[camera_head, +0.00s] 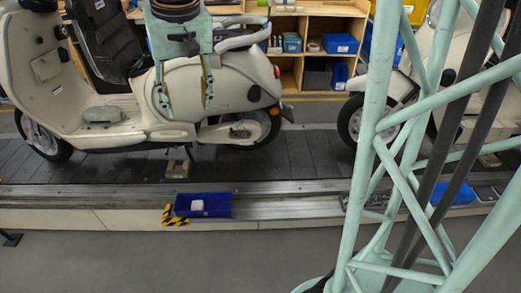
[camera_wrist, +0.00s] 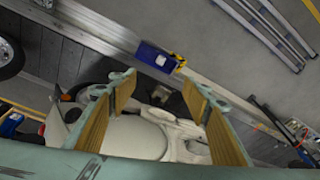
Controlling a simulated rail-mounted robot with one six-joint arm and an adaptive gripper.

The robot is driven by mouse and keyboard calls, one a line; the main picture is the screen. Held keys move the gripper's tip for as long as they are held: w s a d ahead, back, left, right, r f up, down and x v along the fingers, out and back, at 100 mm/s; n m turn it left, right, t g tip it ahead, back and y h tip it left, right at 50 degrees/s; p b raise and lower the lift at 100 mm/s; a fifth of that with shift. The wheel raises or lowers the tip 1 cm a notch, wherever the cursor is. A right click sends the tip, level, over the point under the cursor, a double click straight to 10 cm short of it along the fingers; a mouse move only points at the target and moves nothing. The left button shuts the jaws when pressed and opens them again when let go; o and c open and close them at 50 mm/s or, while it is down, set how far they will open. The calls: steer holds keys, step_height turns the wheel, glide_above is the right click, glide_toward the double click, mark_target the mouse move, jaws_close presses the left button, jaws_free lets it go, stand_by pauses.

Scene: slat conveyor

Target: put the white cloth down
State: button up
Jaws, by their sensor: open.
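A small white folded thing, which looks like the white cloth (camera_head: 197,204), lies in a blue tray (camera_head: 221,207) on the conveyor's near edge. In the wrist view the cloth (camera_wrist: 160,60) shows as a small white patch in the blue tray (camera_wrist: 147,54). My gripper (camera_head: 184,108) hangs in front of the cream scooter's rear body, higher than the tray. Its fingers are wide apart with nothing held between them. In the wrist view my gripper (camera_wrist: 160,88) has both tan-padded fingers spread, with the scooter behind them and the tray beyond.
The cream scooter (camera_head: 225,88) stands on the dark slat conveyor (camera_head: 100,172), close behind my gripper. Yellow-black tape (camera_head: 168,215) is at the tray's left. Another scooter (camera_head: 350,118) stands at the right. Shelves with blue bins (camera_head: 340,43) are behind. The grey floor (camera_head: 150,262) in front is clear.

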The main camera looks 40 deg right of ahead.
steer(key=s+r+n, duration=0.1)
steer(key=s+r, duration=0.2)
steer(key=s, duration=1.3)
steer(key=s+r+n+t, duration=0.1)
steer(key=s+r, duration=0.2)
steer(key=s, duration=1.3)
steer(key=shift+r, duration=0.4)
steer(key=shift+w+r, duration=0.1)
